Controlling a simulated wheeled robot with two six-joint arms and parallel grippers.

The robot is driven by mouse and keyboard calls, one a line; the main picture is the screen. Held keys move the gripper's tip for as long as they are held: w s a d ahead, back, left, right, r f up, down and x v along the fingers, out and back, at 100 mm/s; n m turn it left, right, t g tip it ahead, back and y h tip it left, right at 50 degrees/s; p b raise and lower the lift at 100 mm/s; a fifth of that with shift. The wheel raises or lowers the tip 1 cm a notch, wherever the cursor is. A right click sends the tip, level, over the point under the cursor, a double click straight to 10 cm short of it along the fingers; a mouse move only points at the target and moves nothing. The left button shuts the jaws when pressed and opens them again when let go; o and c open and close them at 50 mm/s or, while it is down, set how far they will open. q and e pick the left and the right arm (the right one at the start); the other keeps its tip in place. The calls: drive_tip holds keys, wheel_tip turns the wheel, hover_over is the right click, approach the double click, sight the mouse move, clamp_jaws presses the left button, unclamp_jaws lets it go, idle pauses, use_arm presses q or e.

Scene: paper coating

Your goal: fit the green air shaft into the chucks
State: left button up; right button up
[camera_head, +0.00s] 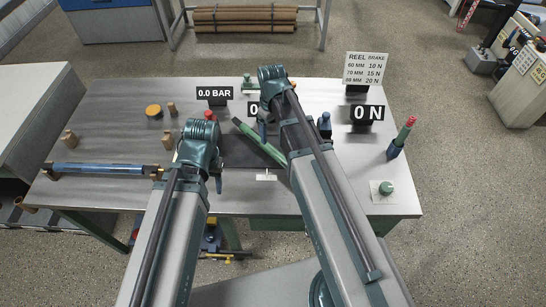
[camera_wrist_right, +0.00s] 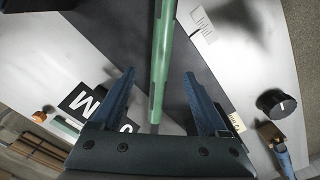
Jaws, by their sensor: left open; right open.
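The green air shaft (camera_head: 262,143) lies slanted on the dark middle of the table, partly hidden by my right arm. In the right wrist view the shaft (camera_wrist_right: 162,60) runs between the two fingers of my right gripper (camera_wrist_right: 160,90), which are apart on either side of it. In the head view my right gripper (camera_head: 263,128) is over the shaft's upper side. My left gripper (camera_head: 217,180) is open, left of the shaft, mostly hidden by its own wrist. A red-topped piece (camera_head: 209,115) and a blue piece (camera_head: 325,125) stand behind; I cannot tell whether these are the chucks.
A blue shaft (camera_head: 110,169) lies along the table's left side. Signs reading 0.0 BAR (camera_head: 214,93) and 0 N (camera_head: 366,113) stand behind.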

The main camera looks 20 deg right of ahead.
sight(273, 149)
use_arm(q)
wheel_tip(273, 149, down, 4)
drive_tip(key=b, duration=0.3)
use_arm(e)
wheel_tip(273, 149, down, 4)
use_arm(q)
wheel_tip(273, 149, down, 5)
drive_tip(key=b, duration=0.5)
drive_tip(key=shift+f, duration=0.1)
use_arm(e)
drive_tip(key=f, duration=0.5)
drive_tip(key=shift+s+f, duration=0.15)
drive_tip(key=shift+s, duration=0.15)
drive_tip(key=shift+c, duration=0.4)
clamp_jaws()
